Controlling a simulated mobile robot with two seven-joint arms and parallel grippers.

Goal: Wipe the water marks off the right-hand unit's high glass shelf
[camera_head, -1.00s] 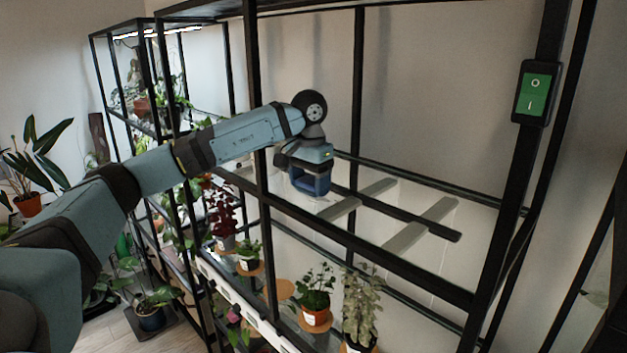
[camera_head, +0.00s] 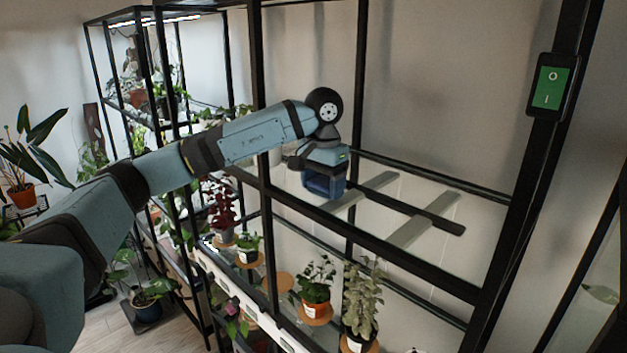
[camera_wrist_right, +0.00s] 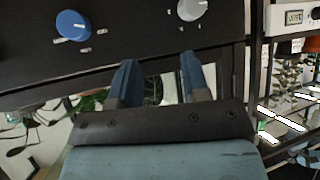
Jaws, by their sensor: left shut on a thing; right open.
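The right-hand unit's high glass shelf (camera_head: 400,194) is a clear pane in a black frame, in the middle of the head view. I cannot make out distinct water marks on it. My left gripper (camera_head: 323,187) reaches in past the front post and points down at the left part of the shelf. It is shut on a dark blue thing at its fingers, low at the glass; its shape and any contact are unclear. My right gripper (camera_wrist_right: 157,62) is open and empty in the right wrist view, its two blue fingers apart before a dark panel.
Black posts and rails (camera_head: 380,245) frame the shelf. Grey strips on a black bar (camera_head: 410,208) show at shelf level. Potted plants (camera_head: 314,290) stand below. The dark panel bears a blue knob (camera_wrist_right: 72,24) and a white knob (camera_wrist_right: 192,8).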

